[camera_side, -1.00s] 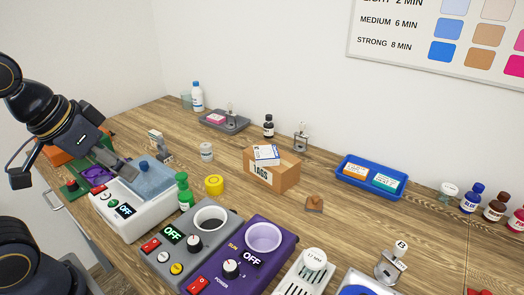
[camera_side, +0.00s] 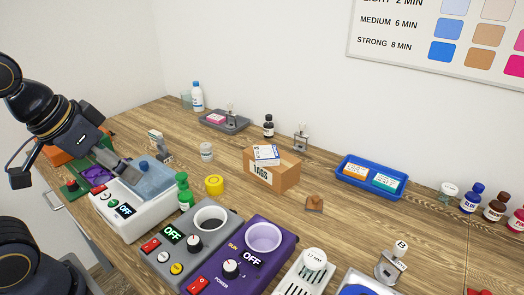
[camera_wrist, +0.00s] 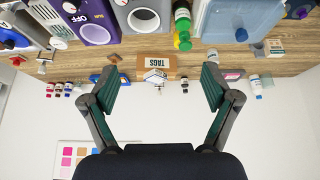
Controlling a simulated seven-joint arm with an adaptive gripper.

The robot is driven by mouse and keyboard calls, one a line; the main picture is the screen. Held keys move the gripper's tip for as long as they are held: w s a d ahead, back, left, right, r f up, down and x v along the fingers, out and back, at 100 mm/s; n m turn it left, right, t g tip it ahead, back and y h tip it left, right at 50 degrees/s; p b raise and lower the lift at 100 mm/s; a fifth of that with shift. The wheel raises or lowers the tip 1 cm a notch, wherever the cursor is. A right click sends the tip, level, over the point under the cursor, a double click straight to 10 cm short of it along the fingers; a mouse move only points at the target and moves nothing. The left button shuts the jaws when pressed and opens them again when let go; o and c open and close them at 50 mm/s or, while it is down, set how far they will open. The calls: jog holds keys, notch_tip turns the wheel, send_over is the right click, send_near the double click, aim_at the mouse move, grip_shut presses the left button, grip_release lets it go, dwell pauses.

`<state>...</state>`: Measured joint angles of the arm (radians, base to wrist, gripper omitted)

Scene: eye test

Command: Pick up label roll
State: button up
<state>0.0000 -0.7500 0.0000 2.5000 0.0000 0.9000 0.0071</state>
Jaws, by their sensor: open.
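No thing is plainly marked as the label roll. A short yellow round roll-like object (camera_side: 214,185), possibly the label roll, stands on the bench beside a green bottle (camera_side: 183,190); it also shows in the wrist view (camera_wrist: 185,45). A small white item with blue print (camera_side: 266,153) lies on the cardboard TAGS box (camera_side: 272,174); I cannot tell exactly what it is. My gripper (camera_wrist: 158,85) is open, with nothing between its fingers. In the side view it is at the left, near the white device with a blue top (camera_side: 140,205), apart from the yellow object.
Grey (camera_side: 190,250) and purple (camera_side: 245,260) devices stand in front of the yellow object. A white jar (camera_side: 206,151), a grey tray (camera_side: 235,128) and a blue tray (camera_side: 345,164) are farther back. Bare wood lies around the small brown object (camera_side: 314,203).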

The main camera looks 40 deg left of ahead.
notch_tip(320, 180, up, 4)
jog(key=w+m, duration=0.3)
jog(key=m+g, duration=0.5)
jog(key=g, duration=0.1)
send_over(214, 180)
notch_tip(214, 180, down, 23)
jog(key=shift+s+a+f, duration=0.1)
jog(key=shift+f, duration=3.1)
jog(key=c, duration=1.3)
